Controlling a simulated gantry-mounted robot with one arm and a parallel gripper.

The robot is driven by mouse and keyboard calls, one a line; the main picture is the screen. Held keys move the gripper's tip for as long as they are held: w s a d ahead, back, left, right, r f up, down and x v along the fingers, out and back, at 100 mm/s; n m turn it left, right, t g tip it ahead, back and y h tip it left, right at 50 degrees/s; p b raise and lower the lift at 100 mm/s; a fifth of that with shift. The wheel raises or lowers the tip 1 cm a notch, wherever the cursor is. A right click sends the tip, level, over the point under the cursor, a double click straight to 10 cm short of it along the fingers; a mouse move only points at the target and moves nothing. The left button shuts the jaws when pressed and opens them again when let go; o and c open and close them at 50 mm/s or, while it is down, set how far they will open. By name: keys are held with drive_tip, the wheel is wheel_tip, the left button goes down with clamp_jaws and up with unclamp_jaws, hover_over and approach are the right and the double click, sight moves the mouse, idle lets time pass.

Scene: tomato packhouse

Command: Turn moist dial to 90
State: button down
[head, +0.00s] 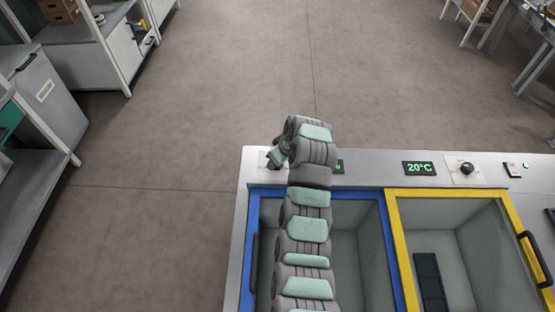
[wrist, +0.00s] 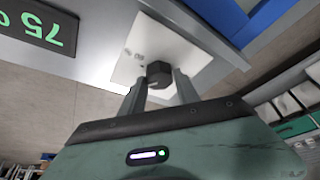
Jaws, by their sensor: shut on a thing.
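The moist dial (wrist: 158,72) is a dark faceted knob on a white plate (wrist: 128,68) in the wrist view. My gripper (wrist: 161,88) is shut on this knob, one finger on each side. The dark display (wrist: 45,25) beside it shows 75 in green, with the sign after it cut off by the frame edge. In the head view, my gripper (head: 275,158) is at the left end of the panel, over a white plate (head: 264,160). My arm hides most of the knob and most of the left display (head: 339,167) there.
A second dial (head: 466,168) and a display reading 20°C (head: 419,168) sit further right on the panel (head: 378,163). A small switch (head: 513,169) is beyond them. Below are a blue-framed bin (head: 375,195) and a yellow-framed bin (head: 400,250). The floor behind is clear.

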drive_tip(key=shift+r+p, duration=0.2)
drive_tip(key=shift+p, duration=0.45)
drive_tip(key=shift+a+m+p, duration=0.1)
drive_tip(key=shift+m+p, duration=0.4)
drive_tip(key=shift+p, duration=0.1)
drive_tip(key=m+h+p, duration=0.1)
drive_tip(key=m+p, duration=0.1)
drive_tip(key=p, duration=0.2)
drive_tip(key=shift+r+t, duration=0.2)
drive_tip(key=shift+t, duration=0.1)
drive_tip(key=m+p, duration=0.1)
drive_tip(key=m+h+p, duration=0.1)
drive_tip(key=p, duration=0.1)
drive_tip(key=m+p, duration=0.1)
drive_tip(key=shift+a+f+m+t, duration=0.1)
drive_tip(key=shift+f+m+t, duration=0.2)
drive_tip(key=shift+m, duration=0.1)
drive_tip(key=shift+m+h+p, duration=0.3)
drive_tip(key=shift+p, duration=0.15)
drive_tip(key=shift+f, duration=0.1)
drive_tip(key=c, duration=0.9)
unclamp_jaws()
